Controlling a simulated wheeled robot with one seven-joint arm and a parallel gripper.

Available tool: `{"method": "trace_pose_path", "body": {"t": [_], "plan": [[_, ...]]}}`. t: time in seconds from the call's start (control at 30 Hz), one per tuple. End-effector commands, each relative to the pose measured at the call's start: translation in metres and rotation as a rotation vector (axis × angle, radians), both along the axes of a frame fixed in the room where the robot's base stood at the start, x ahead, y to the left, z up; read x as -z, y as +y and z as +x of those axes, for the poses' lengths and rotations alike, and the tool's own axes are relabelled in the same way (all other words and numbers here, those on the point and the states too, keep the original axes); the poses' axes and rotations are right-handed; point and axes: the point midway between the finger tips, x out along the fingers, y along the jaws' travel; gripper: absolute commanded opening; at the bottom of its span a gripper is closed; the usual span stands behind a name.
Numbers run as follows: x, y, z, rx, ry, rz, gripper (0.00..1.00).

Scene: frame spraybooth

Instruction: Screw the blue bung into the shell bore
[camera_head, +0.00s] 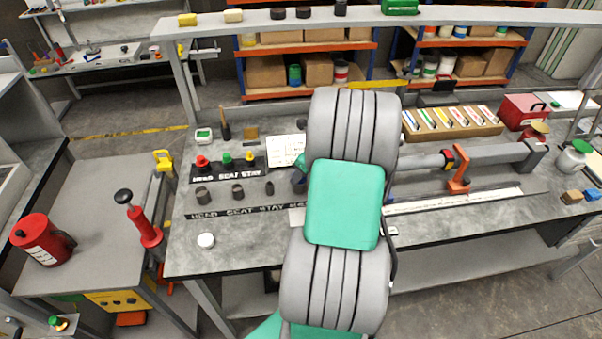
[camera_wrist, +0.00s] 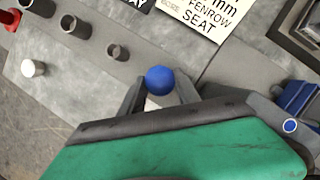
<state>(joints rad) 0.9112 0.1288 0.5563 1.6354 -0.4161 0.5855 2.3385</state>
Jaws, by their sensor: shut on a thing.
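In the wrist view, a round blue bung (camera_wrist: 160,80) shows between the two fingertips of my gripper (camera_wrist: 161,91). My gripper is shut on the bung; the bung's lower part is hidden. Several short grey upright tubes with open tops stand on the bench beyond, the nearest being a narrow tube (camera_wrist: 118,53) to the left of the bung, apart from it. In the head view, my arm hides my gripper and the bung. A wide tube (camera_head: 203,195) stands there at the left. I cannot tell which bore is the shell's.
The grey bench (camera_head: 240,225) has free room at the front left, beside a small white cylinder (camera_head: 206,240). A rack (camera_head: 228,168) holds coloured bungs behind the tubes. A long grey pipe (camera_head: 490,155) lies at the right. A red-handled tool (camera_head: 145,225) stands at the left.

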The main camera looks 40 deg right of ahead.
Motion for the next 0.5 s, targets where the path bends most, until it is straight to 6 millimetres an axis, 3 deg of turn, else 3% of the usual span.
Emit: {"method": "trace_pose_path", "body": {"t": [0.3, 0.5], "plan": [[0.0, 0.0037, 0.0002, 0.389, 0.0, -0.001, 0.06], [0.0003, 0.0029, -0.0001, 0.398, 0.001, 0.0, 0.06]]}}
